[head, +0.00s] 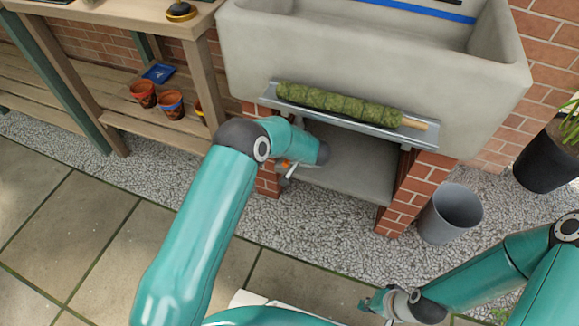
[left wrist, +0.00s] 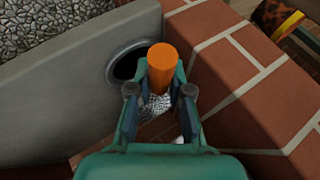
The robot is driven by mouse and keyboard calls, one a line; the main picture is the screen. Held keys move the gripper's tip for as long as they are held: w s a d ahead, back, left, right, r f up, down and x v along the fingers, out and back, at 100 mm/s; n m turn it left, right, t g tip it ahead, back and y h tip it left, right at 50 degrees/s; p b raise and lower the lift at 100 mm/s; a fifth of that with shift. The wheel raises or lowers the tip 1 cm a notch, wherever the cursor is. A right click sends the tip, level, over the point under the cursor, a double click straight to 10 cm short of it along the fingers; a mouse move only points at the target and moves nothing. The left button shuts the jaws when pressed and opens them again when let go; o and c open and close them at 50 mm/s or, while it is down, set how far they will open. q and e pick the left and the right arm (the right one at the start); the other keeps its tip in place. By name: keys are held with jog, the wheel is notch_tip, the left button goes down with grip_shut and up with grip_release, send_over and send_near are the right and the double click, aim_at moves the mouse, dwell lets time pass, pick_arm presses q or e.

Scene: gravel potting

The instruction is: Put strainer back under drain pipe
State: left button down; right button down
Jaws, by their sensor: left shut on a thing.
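In the left wrist view, my left gripper (left wrist: 160,92) is shut on an orange cylindrical handle (left wrist: 163,62), which I take to be the strainer's. A pale speckled patch shows between the fingers; I cannot tell if it is mesh or gravel. A dark round opening with a grey rim (left wrist: 112,62) lies just left of the handle, possibly the drain pipe. In the head view, a bit of orange (head: 285,163) shows by my left gripper (head: 289,172), under the sink (head: 370,75); my arm hides most of it. My right gripper (head: 375,303) is low, at the bottom edge; its jaws are unclear.
Brick piers (head: 408,192) flank a grey shelf (head: 345,170) under the sink. A green moss pole (head: 338,103) lies on a ledge on the sink's front. A grey bucket (head: 451,214) stands right on gravel. A wooden bench (head: 170,120) with pots is at left. The front paving is open.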

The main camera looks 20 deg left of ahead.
pick_arm(q)
notch_tip(320, 180, down, 5)
jog(key=b, duration=0.2)
jog(key=shift+r+b, duration=0.2)
jog(key=shift+b, duration=0.1)
jog(key=shift+a+f+b, duration=0.15)
jog(key=shift+f+b, duration=0.1)
jog(key=shift+b, duration=0.05)
jog(key=shift+r, duration=0.15)
jog(key=c, duration=1.1)
grip_release()
